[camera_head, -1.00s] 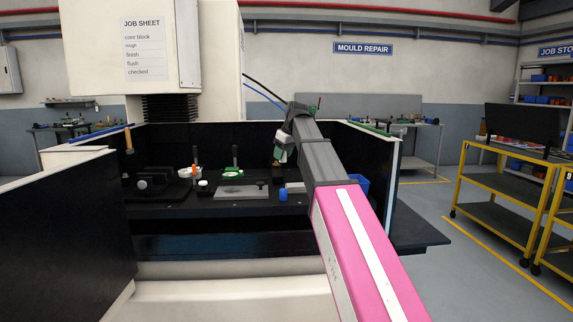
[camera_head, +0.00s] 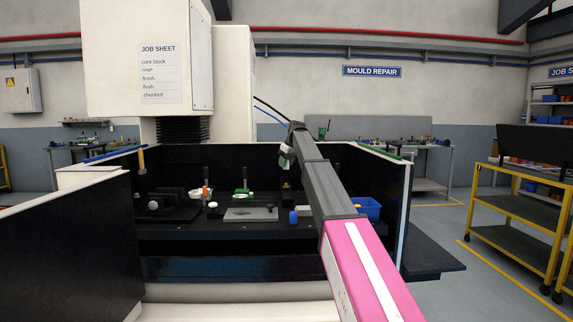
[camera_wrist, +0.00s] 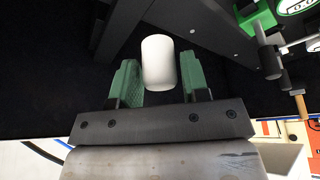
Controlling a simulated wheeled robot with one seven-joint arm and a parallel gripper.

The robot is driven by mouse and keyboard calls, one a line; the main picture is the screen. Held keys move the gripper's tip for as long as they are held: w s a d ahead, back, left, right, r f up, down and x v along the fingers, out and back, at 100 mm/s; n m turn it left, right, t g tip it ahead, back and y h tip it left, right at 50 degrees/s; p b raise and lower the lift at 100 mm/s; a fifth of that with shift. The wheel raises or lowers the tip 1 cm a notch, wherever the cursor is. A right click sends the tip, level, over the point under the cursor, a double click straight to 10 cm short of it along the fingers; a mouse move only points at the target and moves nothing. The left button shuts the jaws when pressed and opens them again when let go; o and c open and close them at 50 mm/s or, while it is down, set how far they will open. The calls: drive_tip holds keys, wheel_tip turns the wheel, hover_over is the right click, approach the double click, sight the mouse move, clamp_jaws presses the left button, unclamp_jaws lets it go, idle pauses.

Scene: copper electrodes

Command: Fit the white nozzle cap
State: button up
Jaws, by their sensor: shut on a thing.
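In the wrist view my gripper (camera_wrist: 158,82) has green fingers shut on the white nozzle cap (camera_wrist: 158,62), a plain short white cylinder. The cap stands out beyond the fingertips. In the head view my gripper (camera_head: 285,160) is small and hangs over the right part of the black work tank, above its floor. The cap is too small there to make out surely. I cannot tell which fitting in the tank is the nozzle.
The tank floor holds a grey plate (camera_head: 250,214), a green-based dial stand (camera_head: 241,195), an orange-handled tool (camera_head: 206,189), a blue piece (camera_head: 293,217) and a blue bin (camera_head: 367,208). A yellow-framed trolley (camera_head: 515,205) is at right.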

drive_tip(key=shift+f, duration=0.15)
drive_tip(key=shift+f, duration=2.7)
drive_tip(key=shift+f, duration=1.3)
drive_tip(key=o, duration=1)
drive_tip(key=v, duration=1)
drive_tip(key=shift+r, duration=0.35)
drive_tip(key=shift+s+d, duration=0.1)
